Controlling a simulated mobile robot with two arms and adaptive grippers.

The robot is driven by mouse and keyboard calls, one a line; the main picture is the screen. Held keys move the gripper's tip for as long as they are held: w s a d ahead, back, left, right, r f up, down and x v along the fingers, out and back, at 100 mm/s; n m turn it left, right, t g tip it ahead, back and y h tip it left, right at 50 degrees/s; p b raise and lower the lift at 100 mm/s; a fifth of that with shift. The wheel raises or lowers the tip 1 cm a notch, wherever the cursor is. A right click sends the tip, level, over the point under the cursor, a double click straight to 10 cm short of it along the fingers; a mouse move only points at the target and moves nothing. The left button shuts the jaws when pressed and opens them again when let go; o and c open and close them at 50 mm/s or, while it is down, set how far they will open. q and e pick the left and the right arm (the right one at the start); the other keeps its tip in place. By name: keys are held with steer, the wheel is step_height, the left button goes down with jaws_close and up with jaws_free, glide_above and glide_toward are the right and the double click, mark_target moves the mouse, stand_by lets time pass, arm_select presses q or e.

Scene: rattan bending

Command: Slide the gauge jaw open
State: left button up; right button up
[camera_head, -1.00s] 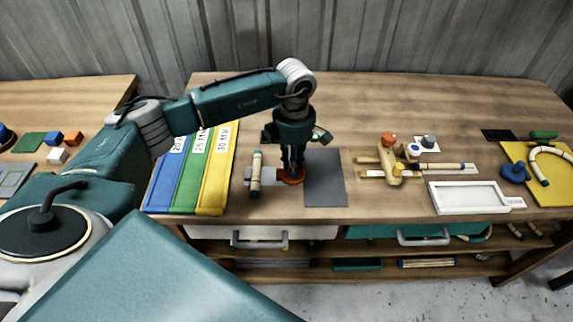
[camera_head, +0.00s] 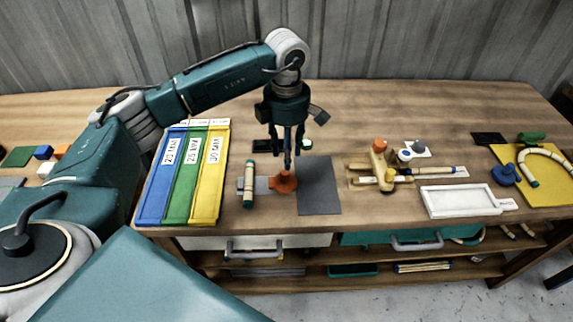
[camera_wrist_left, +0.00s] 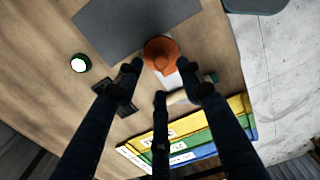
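The gauge is a light grey plate (camera_head: 262,186) with an orange round knob-like part (camera_head: 283,184) at its right end, presumably the jaw. A rattan piece with green ends (camera_head: 249,184) lies across its left part. My left gripper (camera_head: 287,165) points down just above the orange part, its fingers apart and holding nothing. In the left wrist view the orange part (camera_wrist_left: 161,54) lies between and beyond the spread fingertips (camera_wrist_left: 160,75). The fingers partly hide the plate and rattan there. My right gripper is not in view.
Blue, green and yellow labelled strips (camera_head: 210,175) lie left of the gauge. A dark grey sheet (camera_head: 319,187) lies close on its right. A small green-and-white round item (camera_head: 306,144) is behind. A wooden fixture (camera_head: 381,168) and white tray (camera_head: 458,201) stand farther right.

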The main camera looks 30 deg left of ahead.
arm_select(q)
step_height(320, 180, up, 4)
steer(key=shift+f, duration=0.1)
steer(key=shift+f, duration=0.1)
stand_by(0.5)
